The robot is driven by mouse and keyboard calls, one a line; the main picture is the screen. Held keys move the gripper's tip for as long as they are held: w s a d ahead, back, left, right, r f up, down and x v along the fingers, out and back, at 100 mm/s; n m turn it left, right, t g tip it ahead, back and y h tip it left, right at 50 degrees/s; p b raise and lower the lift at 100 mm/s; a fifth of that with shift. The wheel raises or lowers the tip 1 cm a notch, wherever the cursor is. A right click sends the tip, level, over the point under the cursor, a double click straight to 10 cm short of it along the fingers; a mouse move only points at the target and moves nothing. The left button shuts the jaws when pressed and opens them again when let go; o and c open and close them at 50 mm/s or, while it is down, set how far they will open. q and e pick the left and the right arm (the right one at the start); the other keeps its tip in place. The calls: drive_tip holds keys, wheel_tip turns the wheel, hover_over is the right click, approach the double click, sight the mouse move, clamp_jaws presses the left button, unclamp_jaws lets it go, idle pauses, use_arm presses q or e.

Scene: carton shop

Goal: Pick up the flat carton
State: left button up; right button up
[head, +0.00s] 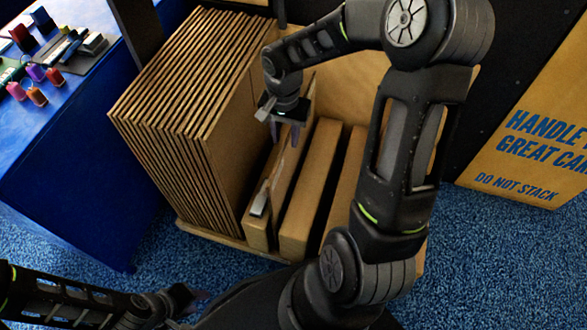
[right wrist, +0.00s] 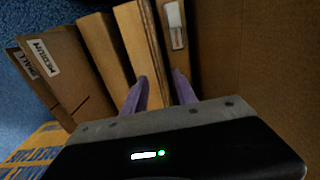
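Flat brown cartons stand on edge in a rack on the floor. A dense row of them (head: 180,100) fills the left side. To its right stand several separate ones, including a carton with a white label (head: 254,226), which also shows in the right wrist view (right wrist: 177,45), and a middle carton (head: 308,185). My right gripper (head: 285,132) points down over the separate cartons. Its purple fingers (right wrist: 160,92) are apart in the right wrist view, with carton edges between them; contact is unclear. My left gripper (head: 195,300) is low at the front, mostly hidden.
A blue table (head: 70,150) with small coloured items stands at the left. A large printed carton (head: 545,140) leans at the right. The right wrist view shows cartons labelled MEDIUM (right wrist: 62,70) and SMALL. Blue carpet (head: 500,270) lies open at front right.

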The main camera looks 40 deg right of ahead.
sight(286, 154)
drive_tip(key=shift+f+b, duration=0.35)
drive_tip(key=shift+f, duration=0.95)
drive_tip(key=shift+f+b, duration=0.85)
drive_tip(key=shift+f, duration=1.8)
drive_tip(key=shift+c, duration=0.4)
clamp_jaws()
